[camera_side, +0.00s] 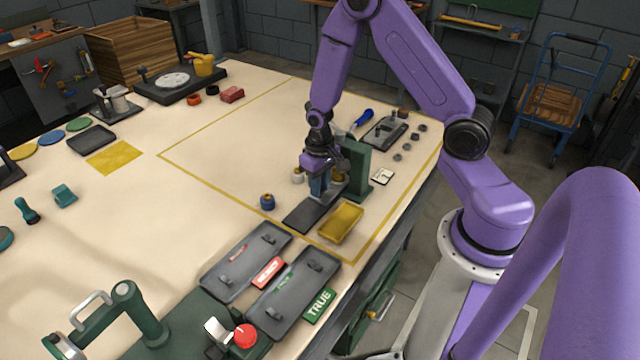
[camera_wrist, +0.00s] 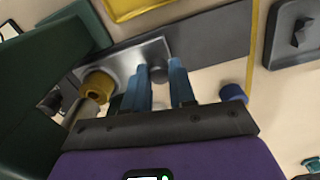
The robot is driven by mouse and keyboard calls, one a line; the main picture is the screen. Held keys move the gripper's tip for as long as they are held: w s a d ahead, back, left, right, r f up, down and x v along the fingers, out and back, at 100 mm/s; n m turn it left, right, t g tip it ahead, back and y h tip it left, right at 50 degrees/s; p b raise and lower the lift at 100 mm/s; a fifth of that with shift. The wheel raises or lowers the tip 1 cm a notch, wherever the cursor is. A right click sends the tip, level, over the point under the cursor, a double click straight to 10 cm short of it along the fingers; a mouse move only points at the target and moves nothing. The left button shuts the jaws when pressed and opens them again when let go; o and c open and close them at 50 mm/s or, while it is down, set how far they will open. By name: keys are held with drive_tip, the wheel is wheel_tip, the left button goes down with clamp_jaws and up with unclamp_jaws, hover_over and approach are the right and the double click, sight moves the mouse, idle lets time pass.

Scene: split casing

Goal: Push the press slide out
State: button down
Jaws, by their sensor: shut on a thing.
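The green press (camera_side: 356,168) stands near the right edge of the table; its dark green body also shows at the left of the wrist view (camera_wrist: 50,48). The press slide is a silver plate (camera_wrist: 118,64) on a dark flat track (camera_wrist: 215,45), at the press end of it. The track (camera_side: 303,217) runs out toward the front left in the side view. My gripper (camera_side: 319,190) is low over the slide beside the press. Its blue fingers (camera_wrist: 160,72) are shut on a small dark knob (camera_wrist: 158,74) on the slide, mostly hidden between them.
A yellow tray (camera_side: 341,222) lies beside the track. A blue-topped part (camera_side: 267,201) stands on the other side. A brass part (camera_wrist: 97,87) sits close to the fingers. Two grey trays (camera_side: 246,260) (camera_side: 294,291) lie beyond the track's outer end, which is bare.

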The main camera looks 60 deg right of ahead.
drive_tip(key=a, duration=1.1)
drive_tip(key=shift+a, duration=0.25)
drive_tip(key=c, duration=0.9)
unclamp_jaws()
drive_tip(key=shift+a, duration=0.1)
drive_tip(key=shift+r, duration=0.3)
wheel_tip(320, 180, up, 17)
drive_tip(key=shift+f, duration=0.1)
